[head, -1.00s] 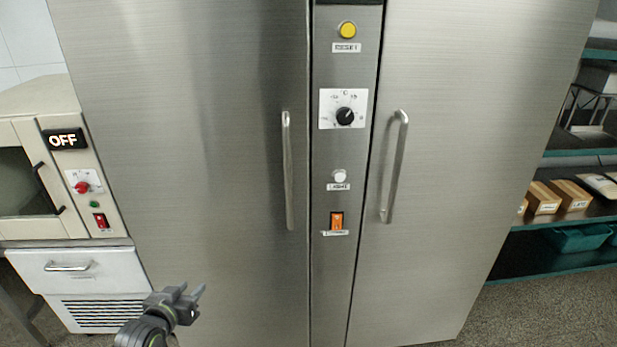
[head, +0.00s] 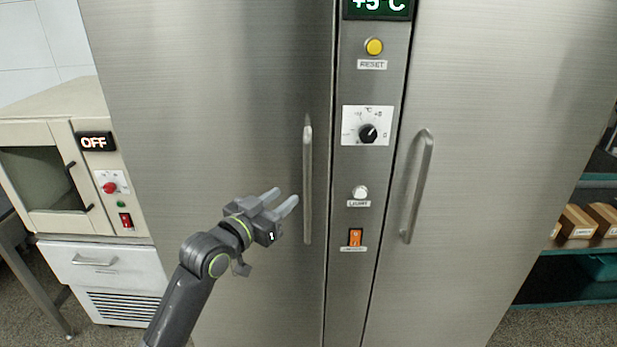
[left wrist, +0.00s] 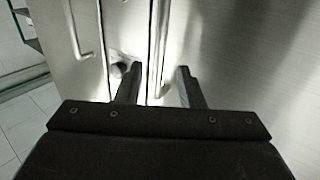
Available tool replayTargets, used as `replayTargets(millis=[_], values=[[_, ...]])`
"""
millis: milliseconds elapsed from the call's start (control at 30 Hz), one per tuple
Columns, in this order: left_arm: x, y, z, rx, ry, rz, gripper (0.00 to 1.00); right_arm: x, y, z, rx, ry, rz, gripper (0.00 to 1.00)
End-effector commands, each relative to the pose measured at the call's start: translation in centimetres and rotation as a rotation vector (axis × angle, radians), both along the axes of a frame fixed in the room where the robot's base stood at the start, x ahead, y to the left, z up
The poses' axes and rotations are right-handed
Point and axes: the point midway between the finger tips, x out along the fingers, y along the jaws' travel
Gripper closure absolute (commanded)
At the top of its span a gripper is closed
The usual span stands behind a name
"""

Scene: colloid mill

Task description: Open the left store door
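The left store door (head: 215,120) is a tall brushed-steel panel, shut flush beside the control panel. Its upright bar handle (head: 307,190) is near the door's right edge. My left gripper (head: 286,195) is open and empty, with its fingertips just left of the handle's middle in the head view. In the left wrist view the handle (left wrist: 157,45) stands beyond and between the two spread fingers (left wrist: 158,88); I see no grip on it. My right gripper is not in view.
The right store door (head: 490,150) is shut, with its own bar handle (head: 418,188). Between the doors, the control panel holds a yellow button (head: 374,46), a dial (head: 368,133) and an orange switch (head: 356,237). A beige oven (head: 45,165) stands left.

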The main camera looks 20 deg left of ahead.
Motion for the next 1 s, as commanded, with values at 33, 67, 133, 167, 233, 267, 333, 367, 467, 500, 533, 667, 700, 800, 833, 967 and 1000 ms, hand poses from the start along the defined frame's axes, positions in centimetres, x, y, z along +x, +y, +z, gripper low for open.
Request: replayTargets(millis=[33, 67, 133, 167, 233, 267, 333, 367, 467, 500, 533, 667, 700, 800, 833, 967, 1000], values=[[1.0, -0.4, 0.2, -0.004, 0.0, -0.001, 0.65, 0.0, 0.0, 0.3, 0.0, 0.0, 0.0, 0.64], [1.5, -0.6, 0.2, -0.004, 0.0, -0.001, 0.65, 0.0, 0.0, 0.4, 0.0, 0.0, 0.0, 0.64], [2.7, -0.9, 0.2, -0.003, 0.001, 0.0, 0.65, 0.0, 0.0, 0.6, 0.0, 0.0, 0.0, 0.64], [3.3, -1.1, 0.1, -0.003, 0.002, 0.0, 0.65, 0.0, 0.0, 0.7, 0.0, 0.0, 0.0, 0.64], [4.4, -1.5, 0.2, -0.002, 0.001, 0.0, 0.65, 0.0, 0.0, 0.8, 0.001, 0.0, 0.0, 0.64], [4.9, -1.7, 0.1, -0.003, 0.001, 0.0, 0.65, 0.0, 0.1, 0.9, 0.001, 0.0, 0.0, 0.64], [6.0, -1.9, 0.1, -0.001, 0.001, 0.0, 0.65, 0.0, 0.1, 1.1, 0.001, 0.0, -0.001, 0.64], [6.5, -2.1, 0.1, -0.002, 0.002, 0.0, 0.65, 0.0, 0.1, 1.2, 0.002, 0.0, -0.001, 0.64], [7.8, -2.5, 0.1, -0.001, 0.001, 0.0, 0.65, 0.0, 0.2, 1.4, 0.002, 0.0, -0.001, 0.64], [8.2, -2.6, 0.1, -0.001, 0.001, 0.0, 0.65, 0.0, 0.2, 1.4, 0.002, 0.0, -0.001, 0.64], [8.5, -2.7, 0.1, 0.0, 0.0, 0.0, 0.65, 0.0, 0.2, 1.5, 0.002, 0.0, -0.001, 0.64], [9.4, -3.0, 0.0, -0.001, 0.001, 0.0, 0.65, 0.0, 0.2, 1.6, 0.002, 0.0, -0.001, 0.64], [9.6, -3.1, 0.0, 0.0, 0.001, 0.0, 0.65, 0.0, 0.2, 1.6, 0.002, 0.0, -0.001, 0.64], [9.9, -3.2, 0.0, 0.0, 0.001, 0.0, 0.65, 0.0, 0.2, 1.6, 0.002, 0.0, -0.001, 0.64], [9.9, -3.2, 0.0, 0.001, 0.001, 0.0, 0.65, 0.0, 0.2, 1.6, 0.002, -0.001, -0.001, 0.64], [9.9, -3.2, -0.1, 0.001, 0.001, 0.0, 0.65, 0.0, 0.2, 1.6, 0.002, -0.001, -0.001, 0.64], [9.9, -3.2, -0.1, 0.001, 0.001, 0.0, 0.65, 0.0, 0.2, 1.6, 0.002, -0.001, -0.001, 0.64]])
